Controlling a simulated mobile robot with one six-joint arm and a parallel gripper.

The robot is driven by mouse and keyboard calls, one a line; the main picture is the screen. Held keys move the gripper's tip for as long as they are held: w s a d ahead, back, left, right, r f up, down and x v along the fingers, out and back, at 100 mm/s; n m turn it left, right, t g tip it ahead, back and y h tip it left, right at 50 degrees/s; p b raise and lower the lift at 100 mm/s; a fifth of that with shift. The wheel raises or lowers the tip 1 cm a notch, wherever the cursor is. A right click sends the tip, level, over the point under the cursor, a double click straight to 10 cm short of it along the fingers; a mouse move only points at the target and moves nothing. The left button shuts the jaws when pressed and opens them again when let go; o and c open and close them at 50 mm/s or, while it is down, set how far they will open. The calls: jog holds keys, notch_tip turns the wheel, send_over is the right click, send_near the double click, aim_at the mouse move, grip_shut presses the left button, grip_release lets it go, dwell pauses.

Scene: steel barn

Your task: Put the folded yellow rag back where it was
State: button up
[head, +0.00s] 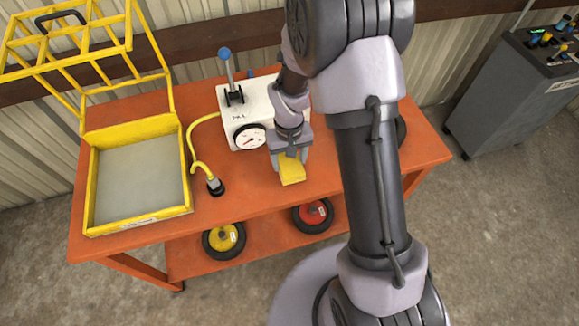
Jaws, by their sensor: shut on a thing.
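The folded yellow rag (292,171) is a small yellow block in the head view, near the front edge of the orange bench. My gripper (289,157) points down and is shut on the rag from above. I cannot tell whether the rag touches the bench top or hangs just over it. The jaws and part of the arm hide the rag's upper end.
The orange bench (222,193) also holds a white box with a dial and lever (236,101), a yellow hose (193,150) and a yellow-framed tray (138,227). Wheels (313,214) lie on the lower shelf. A grey cabinet (510,95) stands right.

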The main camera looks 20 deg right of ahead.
aim_at(289, 162)
notch_tip(289, 162, down, 4)
jog(key=shift+d+r+b, duration=0.1)
jog(key=shift+r+b, duration=0.05)
jog(key=shift+b, duration=0.75)
jog(key=shift+r, duration=0.15)
jog(key=o, duration=1.3)
